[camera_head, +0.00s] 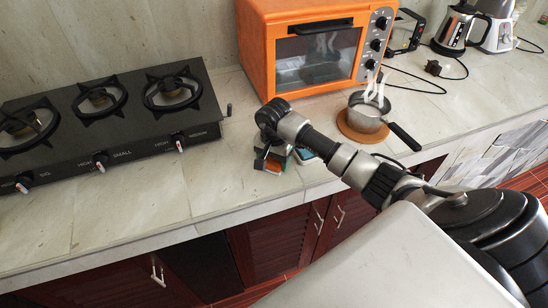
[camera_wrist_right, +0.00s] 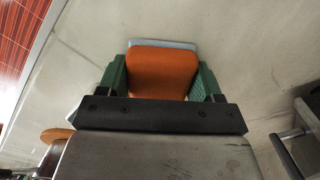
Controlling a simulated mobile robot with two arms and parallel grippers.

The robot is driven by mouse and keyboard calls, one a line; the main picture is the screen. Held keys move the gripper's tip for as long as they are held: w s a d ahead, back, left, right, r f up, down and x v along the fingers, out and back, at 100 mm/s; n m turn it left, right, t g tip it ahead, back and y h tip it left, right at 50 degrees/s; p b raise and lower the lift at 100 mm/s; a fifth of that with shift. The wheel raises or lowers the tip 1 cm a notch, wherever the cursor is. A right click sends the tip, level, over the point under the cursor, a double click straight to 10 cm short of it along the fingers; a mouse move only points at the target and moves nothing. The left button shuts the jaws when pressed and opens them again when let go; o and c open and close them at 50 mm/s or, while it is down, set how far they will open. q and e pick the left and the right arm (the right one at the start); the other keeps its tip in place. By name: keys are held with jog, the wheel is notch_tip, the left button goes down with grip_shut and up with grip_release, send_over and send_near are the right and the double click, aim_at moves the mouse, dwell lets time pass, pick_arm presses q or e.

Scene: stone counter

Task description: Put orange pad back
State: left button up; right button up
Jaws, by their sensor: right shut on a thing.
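The orange pad (camera_wrist_right: 162,72) sits between the two green fingers of my right gripper (camera_wrist_right: 161,78) in the right wrist view. A pale blue-grey edge shows along its far side. In the head view my right gripper (camera_head: 272,160) is low over the counter near its front edge, between the stove and the oven. Only a small piece of the orange pad (camera_head: 274,166) shows there, the rest hidden by the gripper. The right gripper is shut on the pad. I cannot tell if the pad touches the counter. My left gripper is out of view.
A black gas stove (camera_head: 122,115) stands left. An orange oven (camera_head: 318,48) stands behind. A pot (camera_head: 366,117) rests on a round orange-brown mat (camera_head: 352,133) to the right. A small bluish object (camera_head: 304,156) is beside the gripper. The counter (camera_head: 150,200) in front of the stove is clear.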

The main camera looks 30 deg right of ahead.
jog(key=shift+f, duration=0.25)
jog(key=o, duration=0.9)
jog(key=shift+r, duration=0.1)
jog(key=shift+r, duration=0.1)
jog(key=shift+r, duration=0.25)
notch_tip(320, 180, up, 12)
jog(key=b, duration=0.2)
jog(key=shift+f+b, duration=0.2)
jog(key=shift+b, duration=0.15)
